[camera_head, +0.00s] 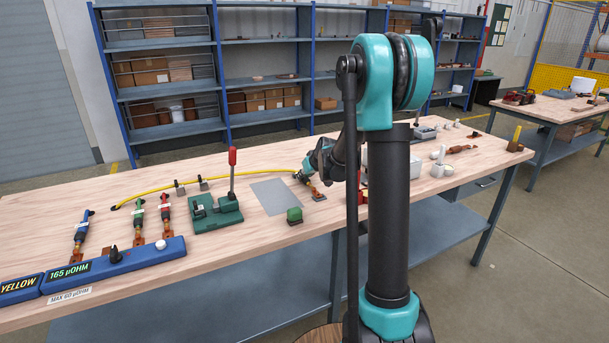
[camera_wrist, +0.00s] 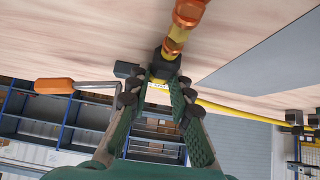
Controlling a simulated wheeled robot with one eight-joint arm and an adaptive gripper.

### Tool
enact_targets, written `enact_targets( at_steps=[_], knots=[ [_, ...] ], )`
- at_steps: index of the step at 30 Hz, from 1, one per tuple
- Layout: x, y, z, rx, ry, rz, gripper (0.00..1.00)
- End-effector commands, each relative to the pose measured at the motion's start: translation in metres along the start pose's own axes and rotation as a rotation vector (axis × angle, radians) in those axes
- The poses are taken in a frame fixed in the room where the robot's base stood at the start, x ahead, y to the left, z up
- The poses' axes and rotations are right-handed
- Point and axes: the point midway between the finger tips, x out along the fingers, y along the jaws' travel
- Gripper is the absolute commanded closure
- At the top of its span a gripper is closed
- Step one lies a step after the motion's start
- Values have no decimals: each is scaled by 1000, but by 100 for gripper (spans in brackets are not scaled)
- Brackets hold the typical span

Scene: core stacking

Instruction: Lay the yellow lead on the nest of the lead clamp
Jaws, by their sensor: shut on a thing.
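The yellow lead (camera_head: 158,190) runs along the back of the table, with its far end at the left. My gripper (camera_head: 306,178) is shut on its right end, just right of the grey mat. The wrist view shows my two green fingers (camera_wrist: 166,88) around the dark, labelled connector (camera_wrist: 158,84), with a copper lug (camera_wrist: 188,12) beyond it and the yellow cable (camera_wrist: 240,112) trailing right. The lead clamp (camera_head: 216,215) is a green block with an upright red-handled lever, left of my gripper. I see no lead in it; its nest is too small to make out.
The grey mat (camera_head: 276,196) and a green button box (camera_head: 294,215) lie between clamp and gripper. Two dark posts (camera_head: 180,188) stand by the cable. Blue, green and red leads (camera_head: 138,222) and a blue meter (camera_head: 120,264) reading 165 µOHM are at left. My arm hides part of the table.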

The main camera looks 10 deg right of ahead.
Motion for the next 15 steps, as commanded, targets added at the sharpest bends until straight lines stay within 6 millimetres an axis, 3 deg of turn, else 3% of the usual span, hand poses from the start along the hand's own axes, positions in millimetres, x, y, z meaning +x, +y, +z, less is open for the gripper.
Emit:
enact_targets(
  at_steps=[2, 3, 8, 15],
  knots=[
    [1, 0, 1, 0, 0, 0, 100],
    [1, 0, 1, 0, 0, 0, 75],
    [1, 0, 1, 0, 0, 0, 55],
    [1, 0, 1, 0, 0, 0, 55]
  ],
)
